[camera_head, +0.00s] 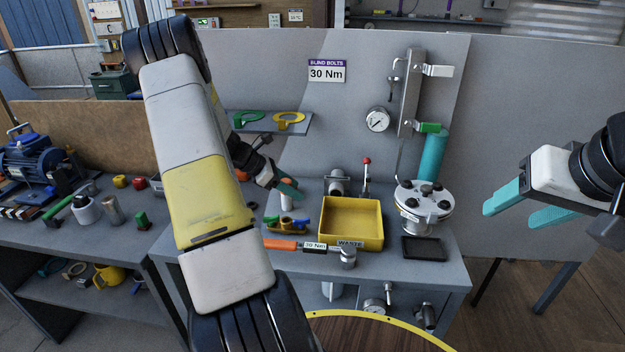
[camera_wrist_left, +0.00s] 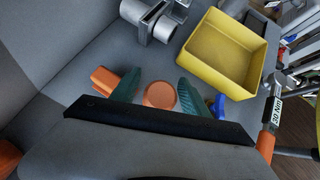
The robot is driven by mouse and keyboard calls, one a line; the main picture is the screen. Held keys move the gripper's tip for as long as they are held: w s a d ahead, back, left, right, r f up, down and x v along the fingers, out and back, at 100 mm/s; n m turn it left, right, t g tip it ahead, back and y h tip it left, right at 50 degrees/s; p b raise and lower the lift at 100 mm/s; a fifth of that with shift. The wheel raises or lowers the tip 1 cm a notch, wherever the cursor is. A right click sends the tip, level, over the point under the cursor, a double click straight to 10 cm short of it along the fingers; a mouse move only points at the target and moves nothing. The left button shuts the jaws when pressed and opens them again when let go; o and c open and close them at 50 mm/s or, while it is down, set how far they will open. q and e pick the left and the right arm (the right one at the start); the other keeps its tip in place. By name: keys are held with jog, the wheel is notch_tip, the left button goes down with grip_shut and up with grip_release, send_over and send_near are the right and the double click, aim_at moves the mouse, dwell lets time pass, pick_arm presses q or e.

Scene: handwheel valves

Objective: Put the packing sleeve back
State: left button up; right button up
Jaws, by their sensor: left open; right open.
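My left gripper (camera_head: 287,188) is over the left part of the grey bench, its teal fingers apart. In the left wrist view a round orange top (camera_wrist_left: 160,95) shows between the two open fingers; I cannot tell if they touch it. In the head view this seems to be the upright orange-topped, pale piece (camera_head: 286,198), partly hidden by the gripper. I cannot tell for sure which piece is the packing sleeve. An orange block-like end (camera_wrist_left: 104,78) lies just outside one finger. My right gripper (camera_head: 521,208) is open and empty in the air, right of the bench.
A yellow waste bin (camera_head: 352,242) stands mid-bench, with an orange-handled torque wrench (camera_head: 310,246) in front. A round bolted flange (camera_head: 424,198) and a dark tray (camera_head: 424,249) are at the right. A shelf (camera_head: 270,123) holds green and yellow pieces. The side bench (camera_head: 95,235) is cluttered.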

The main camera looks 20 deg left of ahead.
pick_arm(q)
jog(key=v, duration=1.1)
jog(key=s+d+r+m+g+y, duration=0.15)
jog(key=s+d+r+m, duration=0.25)
jog(key=d+r+m, duration=0.4)
jog(key=s+d+r+m+g+y, duration=0.15)
jog(key=s+d+r+m, duration=0.3)
jog(key=d, duration=0.55)
jog(key=s+d+r+m+t+y, duration=0.1)
jog(key=s+d+r+m, duration=0.1)
jog(key=s+d+m, duration=0.2)
jog(key=s+d+r+m+t+y, duration=0.1)
jog(key=s+d+m, duration=0.3)
jog(key=s+m, duration=0.5)
jog(key=shift+d+r+t, duration=0.2)
jog(key=shift+r+t, duration=0.55)
jog(key=shift+t, duration=0.05)
jog(key=shift+c, duration=0.4)
